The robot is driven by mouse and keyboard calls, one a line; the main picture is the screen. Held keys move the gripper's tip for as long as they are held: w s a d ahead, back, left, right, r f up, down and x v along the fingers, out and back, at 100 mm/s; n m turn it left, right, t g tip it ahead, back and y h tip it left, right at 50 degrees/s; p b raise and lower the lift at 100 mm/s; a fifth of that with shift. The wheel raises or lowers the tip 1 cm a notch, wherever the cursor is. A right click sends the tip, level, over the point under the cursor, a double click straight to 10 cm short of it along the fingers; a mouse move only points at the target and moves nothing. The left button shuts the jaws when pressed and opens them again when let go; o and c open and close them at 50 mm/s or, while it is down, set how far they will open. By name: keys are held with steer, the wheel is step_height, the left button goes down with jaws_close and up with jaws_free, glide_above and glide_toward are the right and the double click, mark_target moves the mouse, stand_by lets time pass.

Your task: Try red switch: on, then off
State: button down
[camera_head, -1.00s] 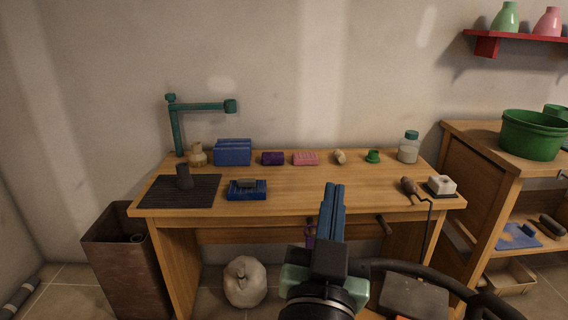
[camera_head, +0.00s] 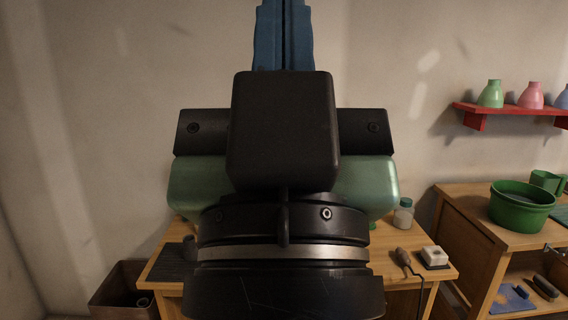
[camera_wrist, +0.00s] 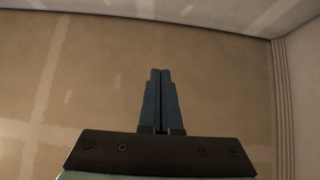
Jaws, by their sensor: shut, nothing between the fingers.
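My gripper (camera_head: 284,30) fills the middle of the head view, raised and pointing up, with its blue fingers pressed together. The fingertips run to the top edge there. In the wrist view its fingers (camera_wrist: 160,85) are shut and empty, in front of bare wall and ceiling. I cannot make out a red switch in either view. My gripper and wrist hide most of the workbench (camera_head: 400,275). A small white block on a dark base (camera_head: 434,256) sits at the bench's right end; I cannot tell whether it is a switch.
A dark-handled tool (camera_head: 402,257) and a jar (camera_head: 403,213) stand on the bench's right part. A cabinet with a green tub (camera_head: 521,206) is at the right. A red shelf (camera_head: 510,110) with vases is on the wall. A brown bin (camera_head: 118,290) stands at lower left.

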step_height(320, 180, up, 10)
steer(key=p, duration=0.8)
steer(key=shift+r, duration=0.2)
